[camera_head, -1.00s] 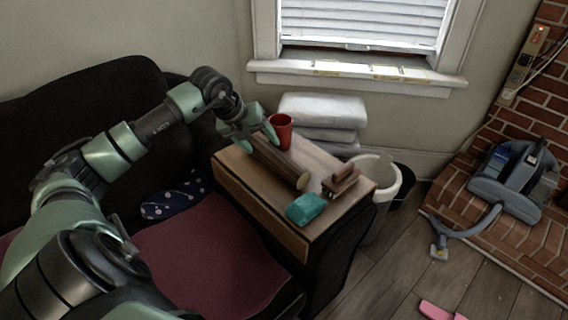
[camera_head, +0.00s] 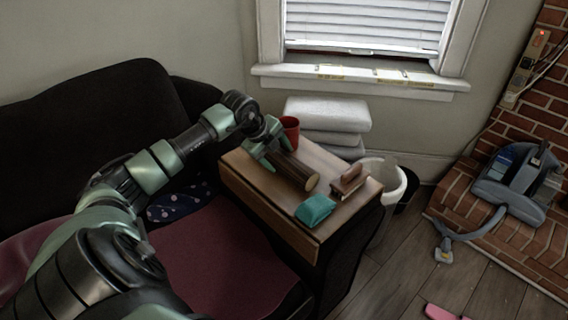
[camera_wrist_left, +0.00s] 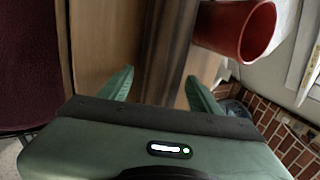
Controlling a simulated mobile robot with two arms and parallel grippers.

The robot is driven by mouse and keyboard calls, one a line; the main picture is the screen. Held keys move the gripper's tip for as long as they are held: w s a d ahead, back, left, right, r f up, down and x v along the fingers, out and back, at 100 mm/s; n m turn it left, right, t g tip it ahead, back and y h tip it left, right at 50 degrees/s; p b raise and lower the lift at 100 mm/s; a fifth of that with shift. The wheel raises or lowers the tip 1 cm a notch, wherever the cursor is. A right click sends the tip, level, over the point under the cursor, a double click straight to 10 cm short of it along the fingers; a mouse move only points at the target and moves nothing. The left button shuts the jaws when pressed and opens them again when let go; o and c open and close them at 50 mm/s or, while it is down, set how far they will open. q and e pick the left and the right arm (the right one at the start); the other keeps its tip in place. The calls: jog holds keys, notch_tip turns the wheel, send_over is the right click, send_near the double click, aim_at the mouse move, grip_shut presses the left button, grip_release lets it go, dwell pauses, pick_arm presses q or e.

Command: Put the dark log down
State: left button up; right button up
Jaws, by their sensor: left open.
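The dark log (camera_head: 291,171) lies on the wooden side table (camera_head: 262,201), its pale cut end facing the front right. It appears to rest on the tabletop, though its underside is hidden. My left gripper (camera_head: 278,156) is open over the log's rear part, one finger on each side. In the left wrist view the log (camera_wrist_left: 163,45) runs between the two spread fingers of my left gripper (camera_wrist_left: 160,88). The gripper hides the log's back end in the head view. My right gripper is not in view.
A red cup (camera_head: 290,128) stands close behind the log. A teal item (camera_head: 315,210) and a small brown wooden object (camera_head: 349,182) lie near the table's front right. A white bin (camera_head: 388,188) stands beside the table; the dark sofa (camera_head: 80,120) is left.

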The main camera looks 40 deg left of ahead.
aim_at(280, 156)
pick_arm(q)
jog(key=shift+w+f, duration=0.35)
jog(key=shift+f, duration=0.3)
grip_shut()
jog(key=shift+r, duration=0.1)
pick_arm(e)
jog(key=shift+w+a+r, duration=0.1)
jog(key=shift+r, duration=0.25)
pick_arm(q)
jog(key=shift+r, duration=0.5)
notch_tip(280, 156, up, 19)
jog(key=p, duration=0.3)
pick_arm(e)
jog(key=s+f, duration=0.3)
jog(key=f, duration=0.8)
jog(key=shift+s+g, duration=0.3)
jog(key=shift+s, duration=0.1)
